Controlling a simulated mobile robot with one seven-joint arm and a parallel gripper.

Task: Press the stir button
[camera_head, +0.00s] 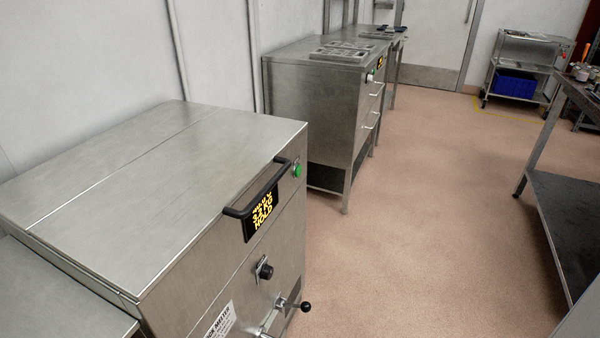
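A steel melter (180,170) with a closed lid stands at the left front. A round green button (298,171) is on its front panel, beside the right end of a black bar handle (262,190). I cannot read any marking that says whether it is the stir button. A black display (262,212) with yellow text, its last line "HOLD", sits under the handle. Below are a black knob (265,271) and a lever with a black ball (305,306). A white label (222,325) reads partly "MELTER". My gripper is not in view.
A second steel cabinet (325,90) with moulds (343,51) on top stands behind the melter. A steel table (565,200) runs along the right edge. A trolley with a blue crate (514,83) is at the back. The pink floor (430,220) between is clear.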

